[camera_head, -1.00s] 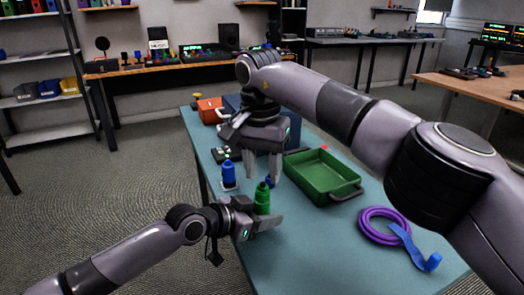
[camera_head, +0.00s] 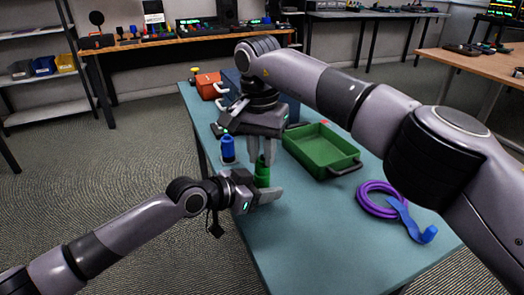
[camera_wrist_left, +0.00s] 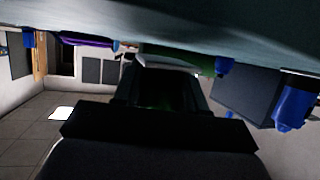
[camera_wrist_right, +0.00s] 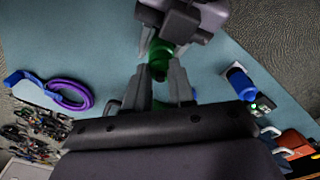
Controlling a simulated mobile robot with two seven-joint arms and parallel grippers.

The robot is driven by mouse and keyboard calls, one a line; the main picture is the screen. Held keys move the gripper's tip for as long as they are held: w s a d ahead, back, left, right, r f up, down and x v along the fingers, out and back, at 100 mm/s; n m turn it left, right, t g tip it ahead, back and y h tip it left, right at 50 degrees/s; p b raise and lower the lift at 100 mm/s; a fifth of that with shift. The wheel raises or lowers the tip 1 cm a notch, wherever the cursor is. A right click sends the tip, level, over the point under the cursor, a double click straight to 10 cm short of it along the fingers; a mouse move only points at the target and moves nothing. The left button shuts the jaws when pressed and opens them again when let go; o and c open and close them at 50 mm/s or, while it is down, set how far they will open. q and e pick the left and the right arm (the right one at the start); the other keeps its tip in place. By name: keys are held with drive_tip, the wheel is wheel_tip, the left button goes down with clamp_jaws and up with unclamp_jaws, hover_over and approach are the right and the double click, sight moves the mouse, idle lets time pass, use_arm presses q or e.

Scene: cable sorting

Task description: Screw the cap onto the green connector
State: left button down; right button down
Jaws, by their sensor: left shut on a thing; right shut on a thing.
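The green connector (camera_head: 262,179) stands upright near the left edge of the teal table. My left gripper (camera_head: 262,192) is shut on its lower part from the side. My right gripper (camera_head: 262,158) points straight down, with its fingers around the narrow top of the green stack. In the right wrist view, a dark green piece (camera_wrist_right: 158,72) lies between the right fingertips and appears to be the cap, touching the connector body (camera_wrist_right: 160,50). The seam between them is too small to see. The left wrist view does not show the left grip clearly.
A green tray (camera_head: 322,150) lies to the right on the table (camera_head: 325,215). A purple cable coil (camera_head: 375,200) with a blue strap is at the right. A blue connector (camera_head: 228,149) stands behind to the left. An orange-red box (camera_head: 209,86) is farther back. The table's front middle is clear.

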use_arm(q)
drive_tip(key=shift+w+a, duration=0.15)
drive_tip(key=shift+a, duration=0.1)
use_arm(e)
drive_tip(key=m, duration=0.6)
drive_tip(key=shift+g, duration=0.3)
drive_tip(key=c, duration=1)
unclamp_jaws()
drive_tip(key=shift+o, duration=0.2)
use_arm(q)
drive_tip(key=shift+d, duration=0.15)
use_arm(e)
drive_tip(key=o, duration=0.6)
drive_tip(key=shift+c, duration=0.2)
